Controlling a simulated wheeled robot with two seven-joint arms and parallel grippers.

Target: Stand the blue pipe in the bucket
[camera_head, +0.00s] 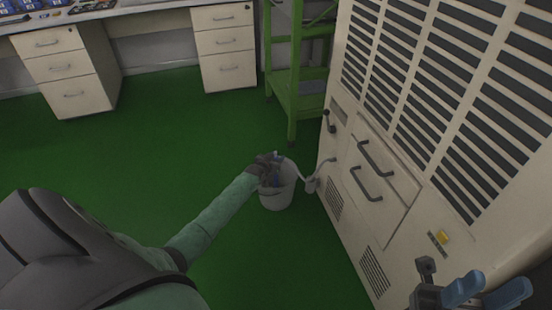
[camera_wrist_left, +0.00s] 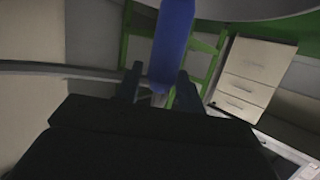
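The white-grey bucket (camera_head: 277,203) stands on the green floor beside the cream cabinet. My left gripper (camera_head: 270,168) is at the bucket's mouth. The blue pipe (camera_head: 276,181) shows as a small blue patch inside the bucket just below this gripper. In the left wrist view the pipe (camera_wrist_left: 172,45) runs from between the two dark fingers toward the pale curved wall at the top. The fingers of my left gripper (camera_wrist_left: 158,90) flank its end closely and look shut on it. The pipe's far end is out of sight. My right gripper (camera_head: 484,290) is open and empty at the lower right.
The large cream cabinet (camera_head: 400,185) with dark handles rises on the right, and a pale pipe fitting (camera_head: 312,182) juts from it close to the bucket. A green shelf rack (camera_head: 298,80) and drawer units (camera_head: 226,48) stand behind. The green floor is otherwise clear.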

